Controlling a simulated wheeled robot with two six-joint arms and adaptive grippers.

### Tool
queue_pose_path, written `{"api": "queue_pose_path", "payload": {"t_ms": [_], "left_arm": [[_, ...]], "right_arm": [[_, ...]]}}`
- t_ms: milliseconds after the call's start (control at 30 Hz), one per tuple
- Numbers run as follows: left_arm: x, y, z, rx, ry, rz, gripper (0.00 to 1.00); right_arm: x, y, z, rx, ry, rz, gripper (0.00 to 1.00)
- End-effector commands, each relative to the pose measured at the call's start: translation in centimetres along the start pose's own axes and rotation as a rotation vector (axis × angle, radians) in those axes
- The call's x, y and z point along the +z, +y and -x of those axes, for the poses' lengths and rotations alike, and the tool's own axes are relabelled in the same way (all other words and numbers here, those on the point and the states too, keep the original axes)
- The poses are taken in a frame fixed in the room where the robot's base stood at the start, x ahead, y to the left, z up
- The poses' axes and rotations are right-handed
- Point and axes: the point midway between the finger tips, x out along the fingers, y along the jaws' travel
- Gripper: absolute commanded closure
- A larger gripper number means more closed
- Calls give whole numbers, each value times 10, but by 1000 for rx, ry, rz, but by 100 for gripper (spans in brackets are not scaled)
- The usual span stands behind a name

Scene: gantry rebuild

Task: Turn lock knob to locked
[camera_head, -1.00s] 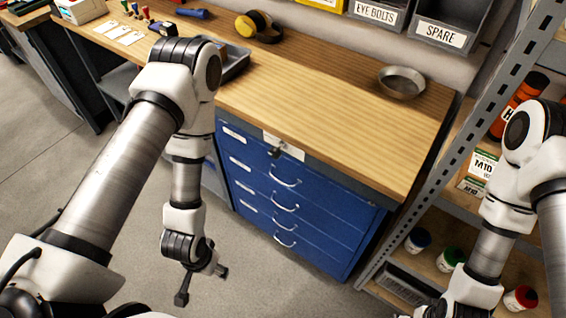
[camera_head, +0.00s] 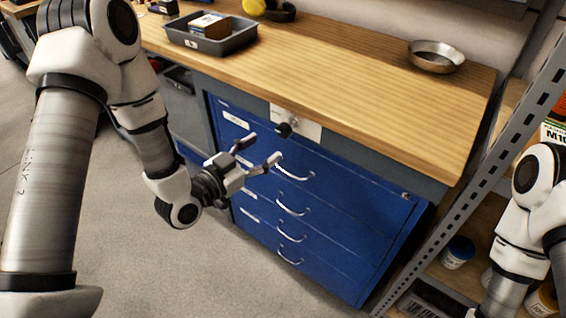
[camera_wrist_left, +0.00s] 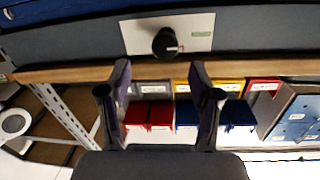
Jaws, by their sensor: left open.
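The lock knob (camera_head: 284,130) is a small dark round knob on a pale plate (camera_head: 308,130), on the grey rail under the worktop edge and above the blue drawers. In the left wrist view the black knob (camera_wrist_left: 165,42) carries a small pale mark on its right side, and its plate (camera_wrist_left: 140,36) has a small green label at the right. My left gripper (camera_head: 264,149) is open and empty, its two fingers pointing at the knob and apart from it. In the wrist view the knob lies beyond and between the fingertips (camera_wrist_left: 160,67). My right gripper is out of view.
The blue drawer cabinet (camera_head: 340,225) has several curved handles below the knob. On the wooden worktop (camera_head: 350,80) stand a grey tray (camera_head: 240,40) with a box and a metal bowl (camera_head: 436,56). A perforated shelf post (camera_head: 470,165) stands at right, near my right arm.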

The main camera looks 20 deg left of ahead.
Motion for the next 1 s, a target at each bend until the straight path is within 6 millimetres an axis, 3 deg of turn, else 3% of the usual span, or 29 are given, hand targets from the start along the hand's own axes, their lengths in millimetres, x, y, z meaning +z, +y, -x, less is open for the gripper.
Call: {"api": "queue_pose_path", "payload": {"t_ms": [33,100,267,600,900,1000], "left_arm": [[12,-2,-2,-12,23,-5,37],[6,-5,-4,-17,39,-11,37],[-1,-6,-17,-15,41,-18,37],[-3,-7,-76,-15,39,-14,37],[-2,-7,-82,-18,37,-11,37],[-2,-7,-82,-18,37,-11,72]], "right_arm": [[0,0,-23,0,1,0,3],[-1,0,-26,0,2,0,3],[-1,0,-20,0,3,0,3],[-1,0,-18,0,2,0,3],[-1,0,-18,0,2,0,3],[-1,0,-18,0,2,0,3]]}}
